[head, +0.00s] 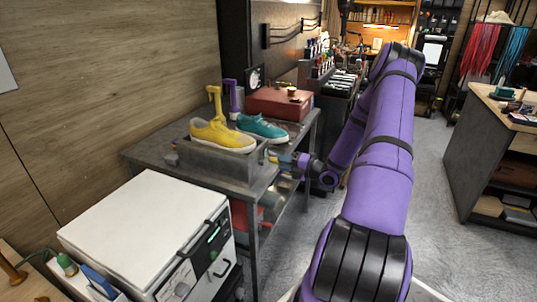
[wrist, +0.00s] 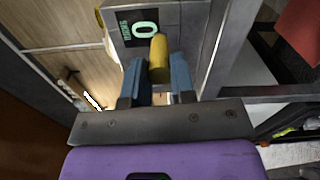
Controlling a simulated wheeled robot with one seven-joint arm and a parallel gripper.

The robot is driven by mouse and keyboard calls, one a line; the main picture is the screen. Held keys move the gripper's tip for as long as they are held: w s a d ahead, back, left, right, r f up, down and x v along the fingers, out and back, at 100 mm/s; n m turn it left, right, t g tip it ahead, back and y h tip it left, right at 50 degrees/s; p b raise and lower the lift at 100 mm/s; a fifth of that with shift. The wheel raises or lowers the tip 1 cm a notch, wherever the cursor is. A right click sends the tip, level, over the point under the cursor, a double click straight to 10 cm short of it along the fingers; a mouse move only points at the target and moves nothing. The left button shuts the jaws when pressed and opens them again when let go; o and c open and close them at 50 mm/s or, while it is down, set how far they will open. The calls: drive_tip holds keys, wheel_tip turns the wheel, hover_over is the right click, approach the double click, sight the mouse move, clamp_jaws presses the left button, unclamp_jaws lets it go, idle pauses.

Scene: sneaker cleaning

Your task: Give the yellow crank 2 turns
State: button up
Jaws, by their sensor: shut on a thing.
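The yellow crank's handle (wrist: 159,60) shows in the wrist view as a rounded yellow grip between my gripper's two blue fingers. My gripper (wrist: 161,75) is shut on it. Behind the handle is a grey panel with a small turns counter (wrist: 145,29) that reads 0. In the head view my gripper (head: 284,158) is at the right end of a grey box (head: 215,160) on the table; the crank is too small and covered there to make out clearly.
A yellow sneaker (head: 223,135) and a teal sneaker (head: 263,128) are at the grey box. A red case (head: 280,103) stands behind them on the dark table (head: 150,150). A white cabinet (head: 145,230) stands front left. Open floor (head: 437,190) lies to the right.

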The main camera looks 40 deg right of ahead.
drive_tip(key=shift+f, duration=0.15)
drive_tip(key=shift+s+a+f, duration=0.1)
drive_tip(key=shift+a+f, duration=0.2)
drive_tip(key=shift+f, duration=0.35)
drive_tip(key=shift+s+a+f, duration=0.25)
drive_tip(key=shift+a+f, duration=0.25)
drive_tip(key=shift+f, duration=0.2)
drive_tip(key=shift+a, duration=0.1)
drive_tip(key=shift+s+a+f, duration=0.25)
drive_tip(key=shift+a+f, duration=0.15)
drive_tip(key=shift+a, duration=0.2)
